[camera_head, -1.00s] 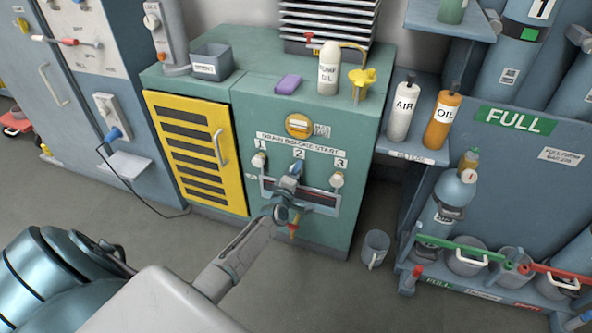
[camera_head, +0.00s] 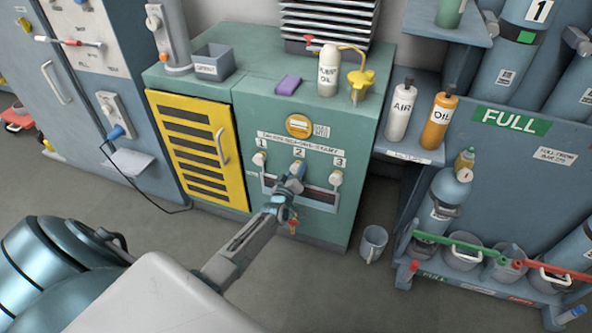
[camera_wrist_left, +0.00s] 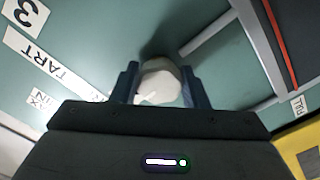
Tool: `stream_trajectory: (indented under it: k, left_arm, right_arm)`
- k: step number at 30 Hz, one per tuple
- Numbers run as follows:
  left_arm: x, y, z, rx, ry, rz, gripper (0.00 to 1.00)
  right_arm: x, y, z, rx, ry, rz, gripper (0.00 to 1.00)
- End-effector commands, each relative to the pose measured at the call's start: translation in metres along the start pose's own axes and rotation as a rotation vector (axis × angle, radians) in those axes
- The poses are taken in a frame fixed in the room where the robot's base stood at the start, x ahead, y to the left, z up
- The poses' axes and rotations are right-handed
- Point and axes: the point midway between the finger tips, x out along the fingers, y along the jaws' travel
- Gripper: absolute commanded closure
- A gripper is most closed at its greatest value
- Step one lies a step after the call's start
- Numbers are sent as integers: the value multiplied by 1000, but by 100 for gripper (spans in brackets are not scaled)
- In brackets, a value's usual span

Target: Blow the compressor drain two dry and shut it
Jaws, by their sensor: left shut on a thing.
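The green compressor cabinet (camera_head: 262,105) has a row of pale drain knobs under a strip reading DRAIN BEFORE START, numbered 1, 2 and 3. My left gripper (camera_head: 294,172) reaches up to the middle drain, below the number 2, and covers most of it. In the left wrist view the two blue fingers (camera_wrist_left: 160,85) are shut on the sides of a whitish drain knob (camera_wrist_left: 160,80). Drain one (camera_head: 260,159) and drain three (camera_head: 336,178) stand free on either side. I cannot tell from these views whether drain two is open or shut. My right gripper is not in view.
A dark recessed slot (camera_head: 318,196) with a pale rim lies below the drains. A yellow louvred door (camera_head: 197,150) is at left.

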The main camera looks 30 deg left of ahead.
Motion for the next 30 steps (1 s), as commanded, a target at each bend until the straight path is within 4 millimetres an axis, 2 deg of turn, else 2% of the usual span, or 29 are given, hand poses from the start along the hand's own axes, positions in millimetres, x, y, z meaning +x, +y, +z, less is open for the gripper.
stream_trajectory:
  k: [14, 15, 18, 26, 30]
  left_arm:
    - [0, -1, 1, 15, -1, -1, 82]
    - [0, -1, 1, 15, -1, -1, 53]
    - [0, -1, 0, 14, -1, -1, 38]
    - [0, 0, 0, 13, 0, 0, 38]
    - [-10, 0, 0, 13, -2, -1, 38]
  right_arm:
    - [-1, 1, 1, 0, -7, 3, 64]
    - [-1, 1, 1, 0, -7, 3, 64]
    - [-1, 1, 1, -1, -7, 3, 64]
    - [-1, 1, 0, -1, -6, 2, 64]
    - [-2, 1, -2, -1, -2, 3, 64]
